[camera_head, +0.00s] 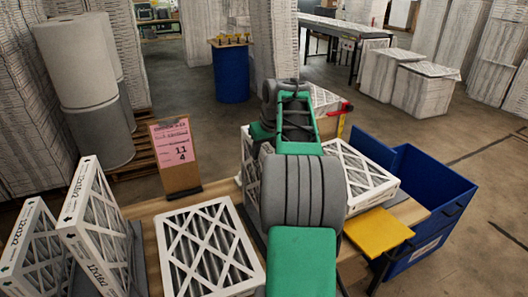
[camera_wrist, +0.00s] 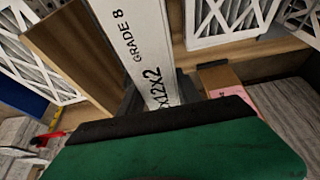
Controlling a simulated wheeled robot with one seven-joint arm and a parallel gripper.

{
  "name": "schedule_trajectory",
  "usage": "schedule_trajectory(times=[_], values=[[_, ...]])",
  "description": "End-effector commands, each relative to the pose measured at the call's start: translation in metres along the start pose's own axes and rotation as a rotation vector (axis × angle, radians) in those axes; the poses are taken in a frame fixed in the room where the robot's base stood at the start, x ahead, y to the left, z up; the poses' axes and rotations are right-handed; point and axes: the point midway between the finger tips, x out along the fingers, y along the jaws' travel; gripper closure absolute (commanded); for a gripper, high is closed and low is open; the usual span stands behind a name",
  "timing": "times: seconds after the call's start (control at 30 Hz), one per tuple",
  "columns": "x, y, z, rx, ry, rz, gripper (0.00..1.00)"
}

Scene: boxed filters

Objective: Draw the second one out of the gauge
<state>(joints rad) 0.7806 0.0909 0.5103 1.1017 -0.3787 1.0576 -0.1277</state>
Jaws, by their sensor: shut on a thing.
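In the wrist view a white-edged filter (camera_wrist: 140,42), printed "GRADE 8" and "x12x2", stands between the jaws of my gripper (camera_wrist: 152,106), which is shut on it. A wooden board (camera_wrist: 72,55) stands close beside this filter; it may be part of the gauge. In the head view my arm covers the gripper and most of this spot. A wooden upright (camera_head: 330,127) with red and yellow marks shows just right of the arm. How far the filter sits inside the gauge is hidden.
Two filters (camera_head: 95,230) (camera_head: 30,248) stand at the left. One filter (camera_head: 208,250) lies flat on the bench, another (camera_head: 357,178) lies right of my arm. A pink-paper board (camera_head: 174,155) stands behind. A yellow plate (camera_head: 370,232) and blue bin (camera_head: 440,197) are at the right.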

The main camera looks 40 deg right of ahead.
Motion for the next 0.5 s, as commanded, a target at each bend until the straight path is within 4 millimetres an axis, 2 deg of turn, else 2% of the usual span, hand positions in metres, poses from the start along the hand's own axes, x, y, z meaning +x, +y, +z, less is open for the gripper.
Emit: schedule_trajectory(times=[0.03,0.5], values=[[-0.007,0.000,-0.003,0.000,0.001,0.000,1.00],[-0.034,0.000,-0.014,-0.001,0.001,0.000,1.00]])
